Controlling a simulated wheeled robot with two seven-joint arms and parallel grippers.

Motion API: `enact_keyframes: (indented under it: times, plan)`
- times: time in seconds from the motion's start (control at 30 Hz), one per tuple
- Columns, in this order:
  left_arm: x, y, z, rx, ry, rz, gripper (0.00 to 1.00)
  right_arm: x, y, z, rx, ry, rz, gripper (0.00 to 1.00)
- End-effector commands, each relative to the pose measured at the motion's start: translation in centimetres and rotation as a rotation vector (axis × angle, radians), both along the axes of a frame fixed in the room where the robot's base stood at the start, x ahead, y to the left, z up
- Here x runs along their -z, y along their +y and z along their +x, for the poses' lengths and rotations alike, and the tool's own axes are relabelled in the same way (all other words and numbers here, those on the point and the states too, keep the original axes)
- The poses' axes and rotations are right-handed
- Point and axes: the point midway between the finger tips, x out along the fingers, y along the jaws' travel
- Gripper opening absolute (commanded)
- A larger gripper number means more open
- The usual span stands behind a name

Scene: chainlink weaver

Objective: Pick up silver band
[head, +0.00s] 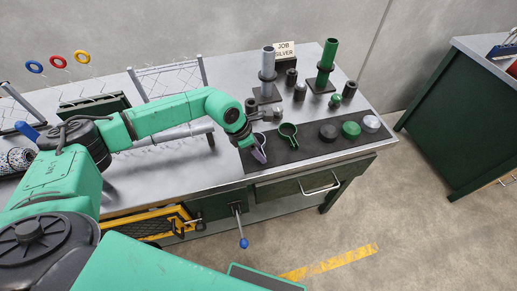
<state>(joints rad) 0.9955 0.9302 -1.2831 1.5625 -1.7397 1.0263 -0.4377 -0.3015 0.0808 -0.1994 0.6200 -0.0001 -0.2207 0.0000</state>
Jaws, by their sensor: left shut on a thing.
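The silver band (263,141) is a small grey open ring at the left end of the dark mat on the bench. My left gripper (256,148) reaches down from the left and is shut on it. The gripper partly covers the band, and I cannot tell whether the band touches the mat. A green band (288,132) of similar shape lies on the mat just to the right, apart from the gripper. My right gripper is not in view.
On the dark mat (310,152) lie a black disc (328,132), a green disc (350,130) and a silver disc (371,123). Behind stand a silver post (267,68), a green post (328,58) and a "JOB SILVER" sign (284,50). A blue-knobbed lever (243,242) hangs in front.

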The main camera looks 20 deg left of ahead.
Motion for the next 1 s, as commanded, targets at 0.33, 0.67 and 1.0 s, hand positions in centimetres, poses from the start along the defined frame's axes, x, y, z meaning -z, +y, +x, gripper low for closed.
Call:
enact_keyframes:
  times: [0.33,0.67,1.0]
  plan:
    - [-7.0,0.0,0.2,0.000,-0.012,-0.002,0.00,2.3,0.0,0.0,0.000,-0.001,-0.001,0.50]
    - [-18.0,0.0,0.1,0.000,-0.006,-0.001,0.00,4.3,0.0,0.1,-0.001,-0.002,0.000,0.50]
    - [-19.9,0.0,0.0,0.001,-0.001,-0.001,0.00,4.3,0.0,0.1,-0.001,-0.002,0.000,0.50]
